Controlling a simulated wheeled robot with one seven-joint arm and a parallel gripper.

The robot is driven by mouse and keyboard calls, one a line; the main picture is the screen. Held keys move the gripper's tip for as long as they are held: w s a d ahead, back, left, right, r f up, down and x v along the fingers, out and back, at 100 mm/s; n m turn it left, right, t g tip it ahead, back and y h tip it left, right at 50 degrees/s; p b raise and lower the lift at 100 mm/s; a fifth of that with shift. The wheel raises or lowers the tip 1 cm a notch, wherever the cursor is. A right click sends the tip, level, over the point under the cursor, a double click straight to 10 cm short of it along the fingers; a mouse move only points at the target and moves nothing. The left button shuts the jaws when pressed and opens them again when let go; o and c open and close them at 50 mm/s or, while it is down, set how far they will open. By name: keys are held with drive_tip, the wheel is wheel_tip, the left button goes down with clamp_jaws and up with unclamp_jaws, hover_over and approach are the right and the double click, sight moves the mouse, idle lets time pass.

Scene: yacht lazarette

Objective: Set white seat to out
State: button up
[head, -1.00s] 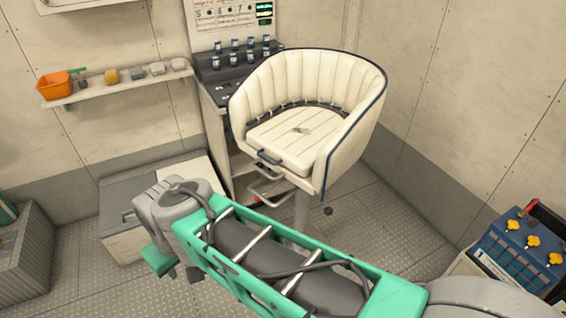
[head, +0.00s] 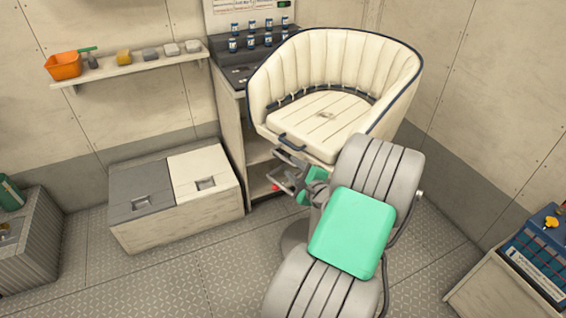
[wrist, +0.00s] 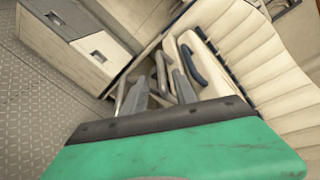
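The white seat (head: 318,122) is a ribbed cream tub chair with dark blue piping, at the centre right in the head view. A dark blue handle (head: 292,143) is on its front edge, and a grey metal loop sits just under it. My gripper (head: 284,176) is at the loop, below the seat's front. In the wrist view my gripper's two grey fingers (wrist: 161,88) stand apart, with grey bars close to and between them. The blue handle (wrist: 193,62) lies just right of the fingers. Contact cannot be made out.
A locker box (head: 172,208) with grey and white lids stands to the left. Behind the seat is a counter (head: 238,76) with several small cans. A shelf (head: 130,67) holds an orange bin. A battery box (head: 538,258) is at the right.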

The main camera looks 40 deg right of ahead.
sight(285, 160)
drive_tip(key=x, duration=0.7)
drive_tip(key=shift+w+d, duration=0.1)
drive_tip(key=shift+w, duration=0.25)
clamp_jaws()
idle(1.0)
